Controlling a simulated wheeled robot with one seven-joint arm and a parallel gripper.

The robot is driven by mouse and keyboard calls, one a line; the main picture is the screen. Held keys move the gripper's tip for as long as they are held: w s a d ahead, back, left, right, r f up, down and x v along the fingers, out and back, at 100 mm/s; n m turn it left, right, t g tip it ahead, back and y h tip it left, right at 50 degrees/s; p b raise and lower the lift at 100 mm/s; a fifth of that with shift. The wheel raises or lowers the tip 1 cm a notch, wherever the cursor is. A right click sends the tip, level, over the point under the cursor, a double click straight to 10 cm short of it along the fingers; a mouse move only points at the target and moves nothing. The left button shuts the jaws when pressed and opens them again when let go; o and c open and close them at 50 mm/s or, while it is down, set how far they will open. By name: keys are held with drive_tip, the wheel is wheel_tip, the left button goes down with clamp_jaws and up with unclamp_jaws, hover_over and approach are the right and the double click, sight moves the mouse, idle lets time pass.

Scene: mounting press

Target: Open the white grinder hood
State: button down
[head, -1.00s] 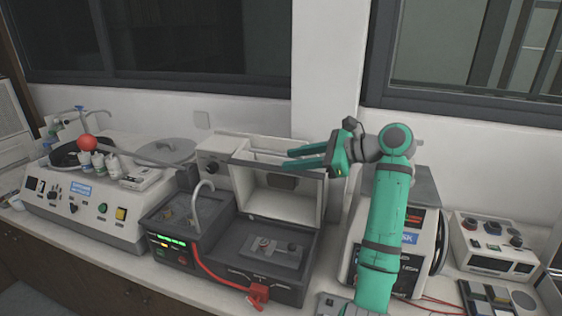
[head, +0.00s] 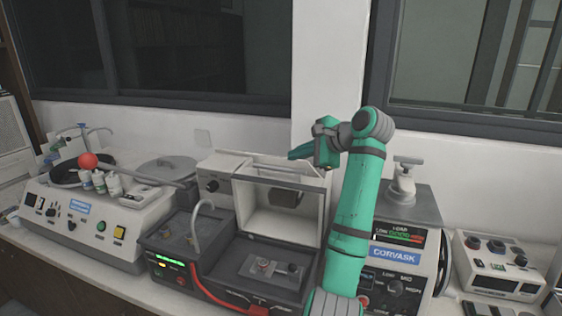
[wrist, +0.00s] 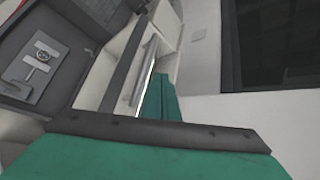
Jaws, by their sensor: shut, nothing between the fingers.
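The white grinder hood (head: 285,216) stands raised and tilted back above the dark grey grinder base (head: 235,250), its hollow inside facing forward. A handle bar runs along its upper edge. The bar also shows in the wrist view (wrist: 144,76). My gripper (head: 294,154) is at the hood's top edge, reaching in from the right with its green fingers together and empty. In the wrist view the shut fingers (wrist: 158,97) lie beside the bar; I cannot tell whether they touch it.
A polisher (head: 95,215) with a lidded bowl and white bottles stands at the left. The white CORVASK press (head: 405,225) stands right of the hood, close to my arm. A small control box (head: 490,262) is at the far right. The wall and window are behind.

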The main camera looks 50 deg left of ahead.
drive_tip(key=w+a+r+n+t+h, duration=0.2)
drive_tip(key=a+r+n+t, duration=0.2)
drive_tip(key=a+n, duration=0.1)
drive_tip(key=s+r+n+t+h, duration=0.2)
drive_tip(key=s+n+t+h, duration=0.1)
drive_tip(key=s+n+h, duration=0.3)
drive_tip(key=shift+n, duration=0.6)
drive_tip(key=x, duration=0.9)
drive_tip(key=shift+w+f, duration=0.25)
drive_tip(key=shift+w, duration=0.05)
drive_tip(key=shift+s+d+f, duration=0.25)
drive_tip(key=shift+s+d, duration=0.35)
drive_tip(key=shift+s, duration=0.1)
drive_tip(key=shift+s+d+f, duration=0.2)
drive_tip(key=shift+s+d, duration=0.4)
drive_tip(key=shift+s, duration=0.05)
drive_tip(key=shift+s, duration=0.15)
